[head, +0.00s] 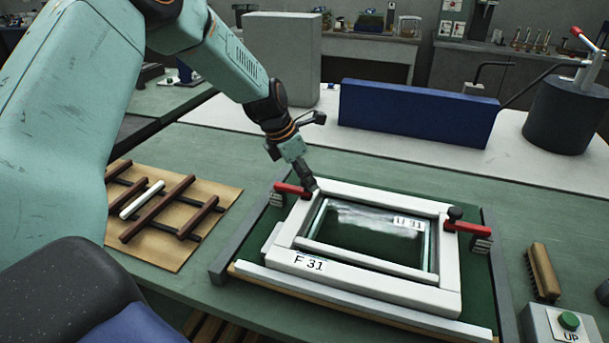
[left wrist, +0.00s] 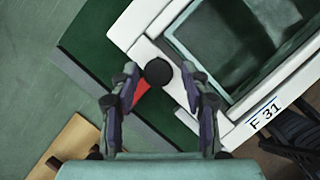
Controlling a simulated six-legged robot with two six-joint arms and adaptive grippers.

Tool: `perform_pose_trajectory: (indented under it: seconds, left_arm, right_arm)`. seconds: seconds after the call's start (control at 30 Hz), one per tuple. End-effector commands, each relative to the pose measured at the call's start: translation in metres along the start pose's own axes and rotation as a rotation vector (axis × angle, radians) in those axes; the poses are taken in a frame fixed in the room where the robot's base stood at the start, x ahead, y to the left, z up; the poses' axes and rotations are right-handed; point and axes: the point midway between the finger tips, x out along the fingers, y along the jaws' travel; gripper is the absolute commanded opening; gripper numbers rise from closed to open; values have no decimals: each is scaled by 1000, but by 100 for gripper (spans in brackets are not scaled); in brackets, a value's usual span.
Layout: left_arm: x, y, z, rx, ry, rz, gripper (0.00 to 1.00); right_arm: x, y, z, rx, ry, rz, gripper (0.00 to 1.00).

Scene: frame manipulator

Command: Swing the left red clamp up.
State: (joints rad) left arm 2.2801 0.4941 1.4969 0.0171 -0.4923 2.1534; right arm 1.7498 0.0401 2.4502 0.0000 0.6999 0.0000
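The left red clamp (head: 288,189) sits at the left corner of the white frame (head: 370,284) marked F 31. In the left wrist view its red arm (left wrist: 141,91) is partly hidden by a finger, and its round black knob (left wrist: 158,72) shows between the fingertips. My left gripper (head: 312,184) is over this clamp end and hides the knob in the head view. In the left wrist view the gripper (left wrist: 160,70) is open, with a small gap on each side of the knob. My right gripper is in neither view.
A second red clamp (head: 467,227) with a black knob lies across the frame's right side. A grey rail (head: 239,243) runs left of the frame. A brown board with bars (head: 160,248) lies at left. A brush (head: 543,272) and a green UP button (head: 569,321) are at right.

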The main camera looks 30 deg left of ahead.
Motion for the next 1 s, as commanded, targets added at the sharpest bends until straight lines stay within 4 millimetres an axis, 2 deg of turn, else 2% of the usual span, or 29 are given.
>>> perform_pose_trajectory:
  seconds: [0.07,0.5,1.0]
  left_arm:
    - [0,0,0,0,0,0,37]
    - [0,0,0,1,1,0,0]
    - [-2,1,-1,-4,-8,-9,0]
  right_arm:
    - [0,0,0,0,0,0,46]
    - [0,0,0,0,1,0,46]
    - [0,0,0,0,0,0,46]
